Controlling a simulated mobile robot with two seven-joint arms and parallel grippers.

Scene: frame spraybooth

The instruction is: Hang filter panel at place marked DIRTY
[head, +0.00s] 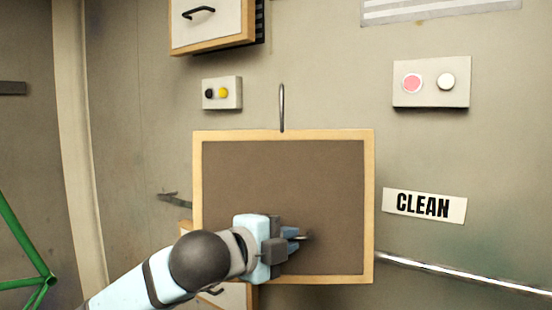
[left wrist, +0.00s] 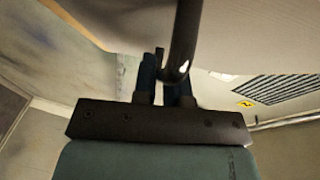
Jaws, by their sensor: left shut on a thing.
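The filter panel (head: 285,180) is a brown sheet in a pale wooden frame, upright in front of the wall, with a thin metal loop (head: 282,108) at its top edge. My left gripper (head: 298,238) is in front of its lower middle, shut on the panel's small handle (head: 307,237). In the left wrist view the dark handle bar (left wrist: 186,40) runs between the fingers (left wrist: 165,85). A CLEAN label (head: 424,205) is on the wall right of the panel. No DIRTY label shows. My right gripper is out of view.
Another wood-edged panel with a black handle (head: 200,12) is at the top. Part of a similar one (head: 236,296) shows below the held panel. A dark hook (head: 172,196) juts out at left. Button boxes (head: 222,93) (head: 432,82) and a rail (head: 460,275) are on the wall.

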